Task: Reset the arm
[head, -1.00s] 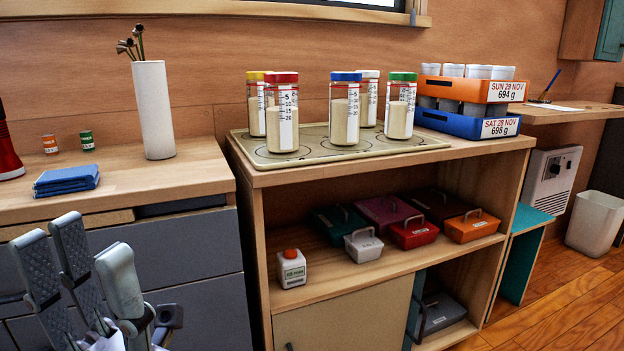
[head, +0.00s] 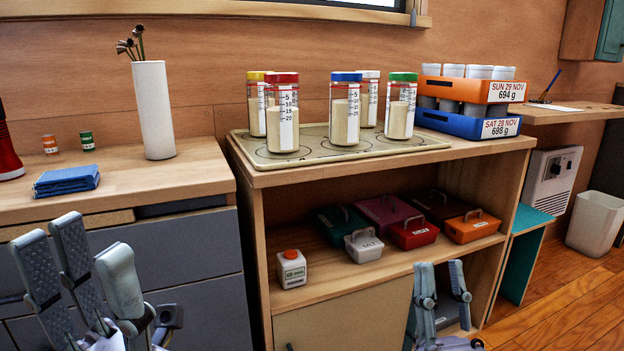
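My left gripper (head: 75,275) shows at the lower left of the head view, in front of the grey drawers. Its grey fingers point up and stand apart, with nothing between them. My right gripper (head: 441,290) shows at the bottom, right of centre, in front of the lower part of the wooden shelf unit (head: 258,262). Its two fingers point up, are apart and hold nothing. It hides part of the lower compartment and the grey box in there.
Jars with coloured lids, such as a red-lidded one (head: 282,115), stand on a mat (head: 436,143) on the unit. A blue cloth (head: 66,181) and white vase (head: 153,110) are on the left counter. Floor is free at lower right.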

